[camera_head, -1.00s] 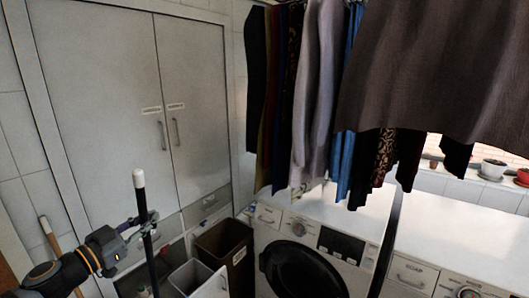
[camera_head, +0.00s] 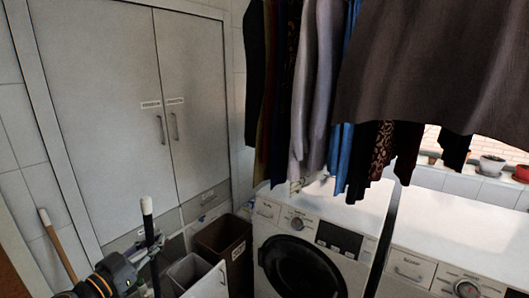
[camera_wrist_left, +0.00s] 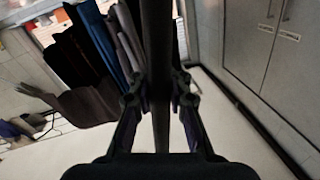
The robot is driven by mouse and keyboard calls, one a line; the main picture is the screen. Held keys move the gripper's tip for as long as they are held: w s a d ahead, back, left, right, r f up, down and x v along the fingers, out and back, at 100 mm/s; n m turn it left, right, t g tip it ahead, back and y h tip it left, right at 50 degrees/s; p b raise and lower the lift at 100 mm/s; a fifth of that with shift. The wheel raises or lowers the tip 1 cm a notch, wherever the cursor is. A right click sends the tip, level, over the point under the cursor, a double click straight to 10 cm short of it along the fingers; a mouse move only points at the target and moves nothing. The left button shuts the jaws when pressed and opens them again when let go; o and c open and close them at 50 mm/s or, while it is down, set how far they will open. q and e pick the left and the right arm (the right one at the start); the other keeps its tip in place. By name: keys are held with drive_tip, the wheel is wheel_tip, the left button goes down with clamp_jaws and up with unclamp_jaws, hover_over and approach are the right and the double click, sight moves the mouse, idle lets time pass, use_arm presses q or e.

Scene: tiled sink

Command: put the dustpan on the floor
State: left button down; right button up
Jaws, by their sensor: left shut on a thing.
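The dustpan shows as a dark upright pole with a white tip (camera_head: 147,207) at the lower left of the head view. Its pan end is out of view below. My left gripper (camera_head: 150,243) is shut on the pole a little below the white tip. In the left wrist view the dark pole (camera_wrist_left: 157,60) runs upright between the two fingers of my left gripper (camera_wrist_left: 158,100). My right gripper is not in view.
A brown bin (camera_head: 226,246) and a grey bin (camera_head: 188,271) stand close right of the pole. A washing machine (camera_head: 305,260) is further right. A tall cabinet (camera_head: 100,110) stands behind. A wooden stick (camera_head: 58,245) leans at the left. Clothes (camera_head: 320,85) hang above.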

use_arm(q)
drive_tip(key=s+d+f+n+t+y+b, duration=0.1)
drive_tip(key=s+d+f+n+y+b, duration=0.1)
drive_tip(key=f, duration=1)
drive_tip(key=s+d+f+n+y+b, duration=0.3)
drive_tip(key=s+d+f+y+b, duration=0.2)
drive_tip(key=f, duration=0.8)
drive_tip(key=s+d, duration=0.1)
drive_tip(key=d, duration=0.2)
drive_tip(key=shift+s+f+t+y, duration=0.15)
drive_tip(key=shift+f+t+y, duration=0.15)
drive_tip(key=shift+t, duration=0.1)
drive_tip(key=shift+d, duration=0.1)
